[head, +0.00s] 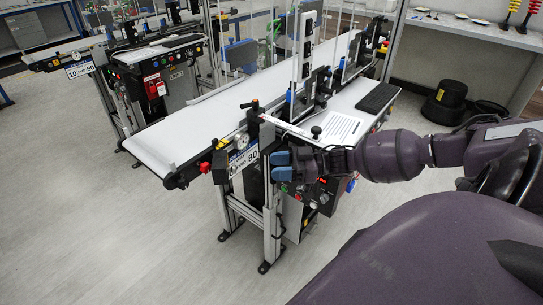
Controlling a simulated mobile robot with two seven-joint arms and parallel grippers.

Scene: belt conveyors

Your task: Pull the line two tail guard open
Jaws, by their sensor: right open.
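The nearer conveyor (190,125) has a long white belt, and its near end is a dark roller end (178,179). A sign (243,158) with "80" on it hangs at its near right corner. I cannot make out a separate tail guard or tell whether one is open. My right gripper (281,166) comes in from the right, with blue fingertips one above the other, open and empty. In the picture it is just right of the sign and in front of the conveyor frame; whether it touches anything is unclear. My left gripper is not in view.
A red button (205,167) and a round gauge (240,141) sit at the conveyor's near corner. A control box (318,192) is below my right gripper. A side table carries a sheet (338,127) and black keyboard (378,97). Another conveyor (160,53) stands behind left. Floor in front is clear.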

